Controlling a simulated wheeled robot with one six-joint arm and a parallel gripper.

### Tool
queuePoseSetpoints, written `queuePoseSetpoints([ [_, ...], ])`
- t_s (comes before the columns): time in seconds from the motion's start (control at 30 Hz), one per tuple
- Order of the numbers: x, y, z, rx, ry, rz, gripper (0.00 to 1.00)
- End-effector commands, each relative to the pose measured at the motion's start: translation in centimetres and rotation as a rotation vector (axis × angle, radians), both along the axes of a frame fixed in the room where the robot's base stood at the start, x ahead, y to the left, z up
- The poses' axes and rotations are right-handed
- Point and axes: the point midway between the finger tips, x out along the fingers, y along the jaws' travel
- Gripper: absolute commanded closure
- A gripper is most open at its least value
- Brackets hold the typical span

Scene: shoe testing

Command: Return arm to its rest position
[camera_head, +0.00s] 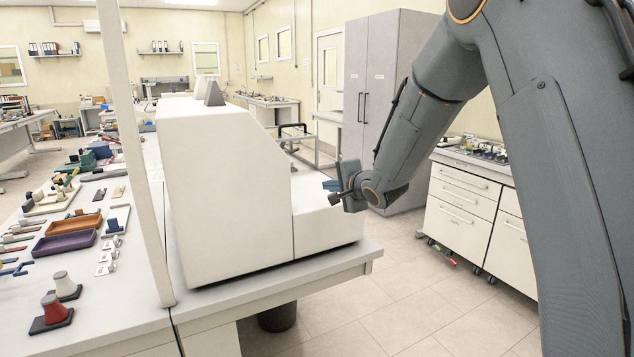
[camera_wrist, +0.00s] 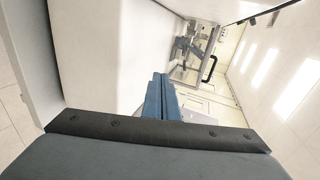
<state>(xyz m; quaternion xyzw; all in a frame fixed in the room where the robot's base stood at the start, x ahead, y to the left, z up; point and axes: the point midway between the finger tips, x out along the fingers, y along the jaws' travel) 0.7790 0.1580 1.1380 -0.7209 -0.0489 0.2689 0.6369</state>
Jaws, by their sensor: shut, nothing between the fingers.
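My gripper (camera_head: 331,186) is at the end of my grey arm, close to the right end of a large white machine (camera_head: 225,190) on the bench. In the wrist view my gripper's two blue fingers (camera_wrist: 160,97) lie together, shut, with nothing between them. The machine's white side (camera_wrist: 95,55) fills the left of the wrist view. I cannot tell whether the fingers touch the machine. My arm reaches down from the upper right of the head view, bent at the elbow.
The bench top (camera_head: 340,262) runs under the machine. A left bench holds trays (camera_head: 70,242), a red-and-black part (camera_head: 52,310) and tools. A grey cabinet (camera_head: 385,80) and a white drawer unit (camera_head: 465,205) stand right. Tiled floor (camera_head: 400,300) between is mostly clear.

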Motion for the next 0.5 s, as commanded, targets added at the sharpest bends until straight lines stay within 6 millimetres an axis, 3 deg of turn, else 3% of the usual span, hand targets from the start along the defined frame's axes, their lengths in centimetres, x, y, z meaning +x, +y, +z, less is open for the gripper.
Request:
queuePoseSetpoints([
  [0.27,-2.0,-2.4,-1.5,-0.161,0.027,-0.018,1.00],
  [0.5,-5.6,-6.1,-3.8,-0.386,0.089,-0.017,1.00],
])
